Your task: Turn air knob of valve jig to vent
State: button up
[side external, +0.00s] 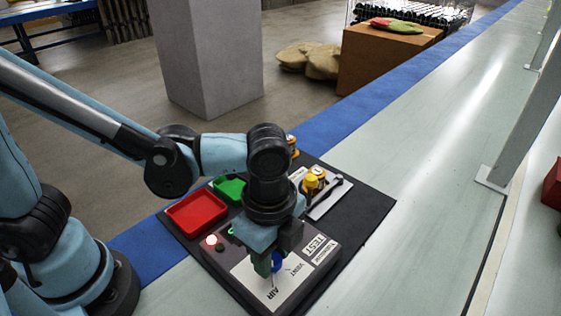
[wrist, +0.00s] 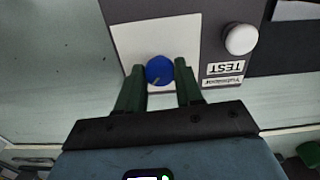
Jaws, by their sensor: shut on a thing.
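The valve jig (side external: 325,258) is a dark grey box with a white plate on top, near the table's front. Its blue air knob (side external: 278,264) sits on the white plate, close to the AIR and VENT lettering. My gripper (side external: 268,264) points down over the plate with its green fingers at the knob. In the wrist view the blue knob (wrist: 159,70) sits between my fingertips (wrist: 160,72), which are shut on it. A pale mark on the knob points down and left there. The plate's lettering is hidden in the wrist view.
A red tray (side external: 197,215) and a green tray (side external: 229,190) lie behind the jig on a black mat (side external: 366,212). Yellow-topped parts (side external: 313,180) stand on the mat to the right. A lit red lamp (side external: 211,240) is on the jig.

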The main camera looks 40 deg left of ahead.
jog(key=n, duration=1.3)
jog(key=shift+n, duration=2.2)
jog(key=o, duration=1.1)
jog(key=shift+c, duration=0.2)
jog(key=shift+r, duration=0.1)
notch_tip(320, 180, up, 12)
